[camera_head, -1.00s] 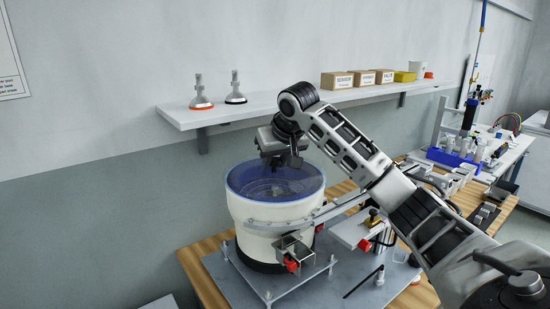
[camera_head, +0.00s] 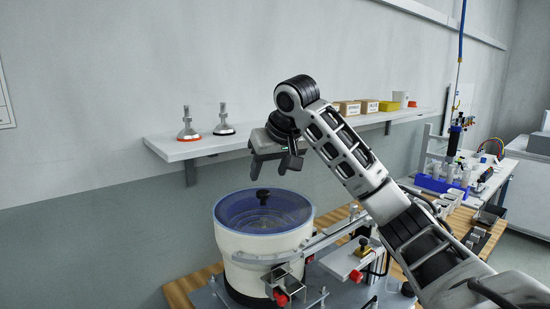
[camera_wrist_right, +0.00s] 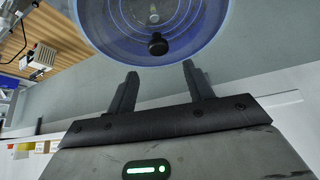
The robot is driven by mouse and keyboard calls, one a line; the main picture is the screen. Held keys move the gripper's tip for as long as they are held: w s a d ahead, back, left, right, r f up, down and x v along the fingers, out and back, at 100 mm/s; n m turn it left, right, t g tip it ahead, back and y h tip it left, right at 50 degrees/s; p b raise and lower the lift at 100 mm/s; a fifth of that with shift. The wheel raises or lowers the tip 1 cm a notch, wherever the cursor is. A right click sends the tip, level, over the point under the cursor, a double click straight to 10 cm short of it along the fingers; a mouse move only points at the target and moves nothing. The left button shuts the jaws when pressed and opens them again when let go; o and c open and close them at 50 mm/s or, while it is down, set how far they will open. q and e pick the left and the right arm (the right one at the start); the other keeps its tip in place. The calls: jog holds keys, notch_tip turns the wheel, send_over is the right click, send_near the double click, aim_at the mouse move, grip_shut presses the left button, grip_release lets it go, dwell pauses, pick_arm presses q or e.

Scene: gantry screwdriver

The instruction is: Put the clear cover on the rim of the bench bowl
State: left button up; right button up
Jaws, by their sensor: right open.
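The clear, blue-tinted cover (camera_head: 237,211) lies across the top of the white bench bowl (camera_head: 255,247) and looks level on its rim. Its black knob (camera_head: 263,196) stands upright near the middle. My right gripper (camera_head: 273,166) is above the cover, open and empty, apart from the knob. In the right wrist view the open fingers (camera_wrist_right: 160,70) point toward the cover (camera_wrist_right: 105,25), with the knob (camera_wrist_right: 158,44) just beyond the fingertips. The far rim contact is too small to judge. My left gripper is not in view.
A wall shelf (camera_head: 235,139) behind the bowl holds two suction-cup-like tools (camera_head: 188,125) and several boxes (camera_head: 368,106). A blue rack (camera_head: 440,185) stands at the right.

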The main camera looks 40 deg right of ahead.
jog(key=v, duration=0.5)
dwell(0.5)
